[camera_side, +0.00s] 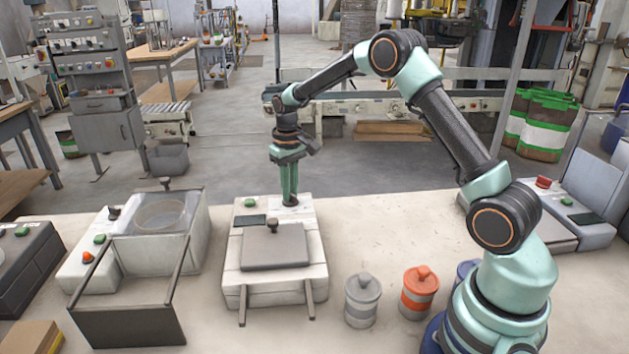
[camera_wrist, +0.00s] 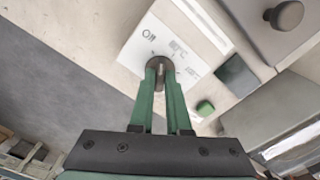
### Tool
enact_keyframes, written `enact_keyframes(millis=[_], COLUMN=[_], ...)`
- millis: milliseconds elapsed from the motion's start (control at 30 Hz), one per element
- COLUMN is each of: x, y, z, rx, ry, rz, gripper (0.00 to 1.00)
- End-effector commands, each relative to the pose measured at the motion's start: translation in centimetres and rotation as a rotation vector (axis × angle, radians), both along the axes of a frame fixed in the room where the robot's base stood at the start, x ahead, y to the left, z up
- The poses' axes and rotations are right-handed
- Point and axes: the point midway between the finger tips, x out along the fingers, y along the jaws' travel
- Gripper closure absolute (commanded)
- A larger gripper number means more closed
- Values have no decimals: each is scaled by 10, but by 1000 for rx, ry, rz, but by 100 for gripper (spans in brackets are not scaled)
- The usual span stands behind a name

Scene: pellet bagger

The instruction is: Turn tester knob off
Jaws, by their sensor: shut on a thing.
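The tester is a white box-shaped machine (camera_side: 230,285) at the middle of the bench, with a grey lid plate (camera_side: 275,248). Its small dark knob (camera_side: 290,203) sits on the back right of the top; in the wrist view the knob (camera_wrist: 160,62) is on a white label with printed words, only partly readable. My gripper (camera_side: 289,198) points straight down with its green fingers around the knob. In the wrist view the gripper (camera_wrist: 161,73) is closed on the knob from both sides. The fingers hide part of the knob, so its pointer direction cannot be told.
Beside the knob are a green button (camera_side: 250,203) and a dark display (camera_side: 249,220). A round handle (camera_side: 275,229) stands on the lid. A clear-covered machine (camera_side: 160,235) stands left. Grey (camera_side: 362,300) and orange (camera_side: 418,293) canisters stand right. Bare bench lies behind them.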

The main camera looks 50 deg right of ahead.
Motion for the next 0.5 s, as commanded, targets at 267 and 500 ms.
enact_keyframes(millis=[267,500], x=[0,0], y=[0,0], z=[2,2], rx=[0,0], ry=[-1,-1], rz=[233,374], gripper=[100,100])
